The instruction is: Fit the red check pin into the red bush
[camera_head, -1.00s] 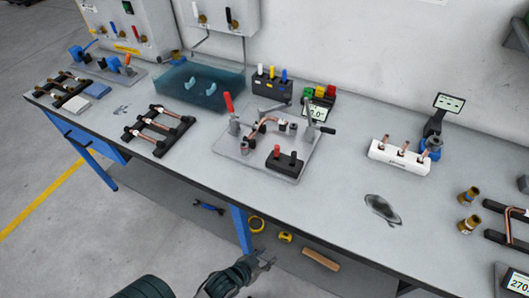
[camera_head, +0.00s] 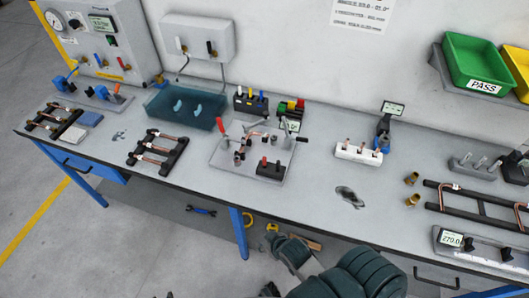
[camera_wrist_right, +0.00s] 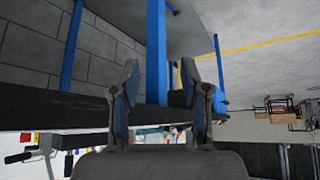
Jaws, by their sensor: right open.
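A red-topped pin (camera_head: 264,161) stands in a small black block (camera_head: 270,171) beside a dark-topped pin. The block sits at the front right of the fixture plate (camera_head: 226,160), mid-bench. The plate also carries a bent copper tube, clamps and a red-handled lever (camera_head: 221,128). I cannot make out a red bush at this size. My right gripper (camera_head: 277,246) is below the bench's front edge, well away from the pin. In the right wrist view its two fingers (camera_wrist_right: 164,82) stand apart with nothing between them. I cannot make out my left gripper.
A black pin holder (camera_head: 250,103) and small coloured blocks (camera_head: 291,107) stand behind the plate. A tube rack (camera_head: 157,148) lies left and a white block (camera_head: 358,153) right. The bench edge (camera_head: 190,181) lies between my right gripper and the fixture.

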